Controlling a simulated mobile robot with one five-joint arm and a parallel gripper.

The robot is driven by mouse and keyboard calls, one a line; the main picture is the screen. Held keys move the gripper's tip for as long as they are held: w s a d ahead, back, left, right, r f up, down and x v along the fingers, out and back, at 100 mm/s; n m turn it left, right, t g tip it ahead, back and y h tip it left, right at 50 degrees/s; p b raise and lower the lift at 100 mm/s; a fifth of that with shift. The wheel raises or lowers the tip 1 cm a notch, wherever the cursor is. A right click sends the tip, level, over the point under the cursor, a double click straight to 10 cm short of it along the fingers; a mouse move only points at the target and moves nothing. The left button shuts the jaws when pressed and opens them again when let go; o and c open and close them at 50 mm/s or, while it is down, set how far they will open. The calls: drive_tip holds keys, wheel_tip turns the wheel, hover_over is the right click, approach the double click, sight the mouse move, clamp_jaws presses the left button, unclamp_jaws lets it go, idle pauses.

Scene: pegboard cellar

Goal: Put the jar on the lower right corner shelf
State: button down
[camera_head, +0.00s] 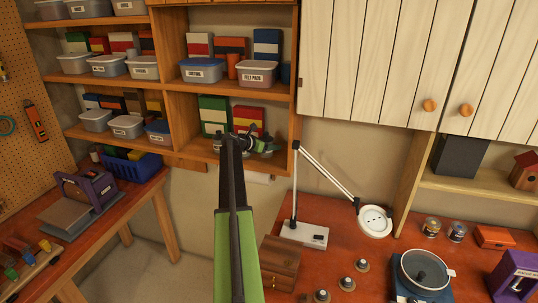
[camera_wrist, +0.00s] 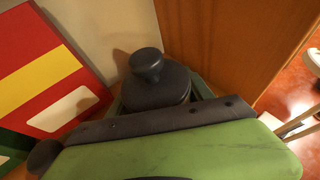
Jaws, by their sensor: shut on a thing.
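The jar (camera_wrist: 155,88) shows in the wrist view as a dark grey lid with a round knob; its body is hidden below. My gripper (camera_wrist: 158,112) is shut on it, with green finger edges on both sides of the lid. In the head view my gripper (camera_head: 252,142) reaches into the lowest right compartment of the corner shelf (camera_head: 274,170), near its right side panel. The jar is hard to tell apart from the gripper there. I cannot tell whether its base touches the board.
A red and yellow box (camera_wrist: 45,75) stands left of the jar, and a wooden panel (camera_wrist: 215,40) is close on its right. A green box (camera_head: 213,115) stands farther left. A white desk lamp (camera_head: 325,172) stands on the red bench right of my arm.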

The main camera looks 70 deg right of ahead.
wheel_tip(320, 180, down, 3)
drive_tip(key=shift+r+b, duration=0.1)
drive_tip(key=shift+b, duration=0.75)
drive_tip(key=shift+r, duration=0.2)
drive_tip(key=shift+f, duration=0.2)
drive_tip(key=shift+c, duration=2.1)
unclamp_jaws()
drive_tip(key=shift+w+a+r+p, duration=0.1)
drive_tip(key=shift+a+r+p, duration=0.15)
drive_tip(key=shift+r+p, duration=0.2)
drive_tip(key=p+v, duration=0.4)
drive_tip(key=v, duration=0.7)
drive_tip(key=shift+w+a, duration=0.1)
drive_tip(key=shift+w, duration=0.05)
